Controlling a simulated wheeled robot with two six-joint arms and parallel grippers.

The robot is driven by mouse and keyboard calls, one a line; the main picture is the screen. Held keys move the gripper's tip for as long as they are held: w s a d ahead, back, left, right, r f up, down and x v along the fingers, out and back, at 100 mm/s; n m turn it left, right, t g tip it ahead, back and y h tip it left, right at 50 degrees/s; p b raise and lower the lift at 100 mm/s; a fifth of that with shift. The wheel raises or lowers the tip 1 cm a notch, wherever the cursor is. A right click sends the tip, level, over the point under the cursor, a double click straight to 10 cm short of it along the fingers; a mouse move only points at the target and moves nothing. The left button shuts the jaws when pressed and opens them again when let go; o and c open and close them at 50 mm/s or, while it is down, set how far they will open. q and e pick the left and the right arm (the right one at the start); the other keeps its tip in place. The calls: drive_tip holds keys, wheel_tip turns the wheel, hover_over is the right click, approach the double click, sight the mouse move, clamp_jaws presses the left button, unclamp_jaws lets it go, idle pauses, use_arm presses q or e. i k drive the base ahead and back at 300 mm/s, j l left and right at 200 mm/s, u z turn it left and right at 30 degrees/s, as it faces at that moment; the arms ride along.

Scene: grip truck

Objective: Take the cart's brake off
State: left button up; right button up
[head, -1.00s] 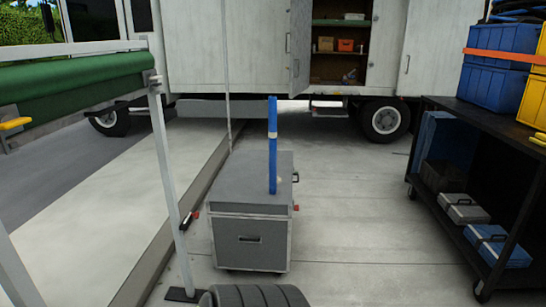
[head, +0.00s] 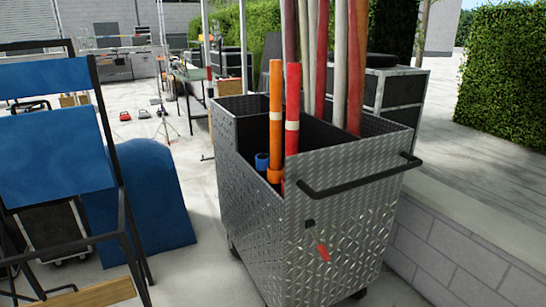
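A tall metal cart (head: 252,222) with diamond-plate sides stands in front of me, slightly right of the middle. A black push handle (head: 360,179) runs along its right-hand face. Below the handle, a small lever with a red grip (head: 323,252) hangs tilted from a black mount (head: 310,223). I cannot tell from its look alone whether it is the brake or how it is set. Orange (head: 276,110) and red (head: 292,115) tubes stand in the cart with several taller rolls (head: 357,60). Neither of my grippers is in view.
A low block wall (head: 450,250) runs close along the cart's right side. A blue folding chair (head: 55,150) and a blue curved panel (head: 145,195) stand at the left. Open floor (head: 195,270) lies between them and the cart. A hedge (head: 510,85) is at the back right.

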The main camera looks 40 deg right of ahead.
sight(309, 224)
drive_tip(key=z, duration=1.7)
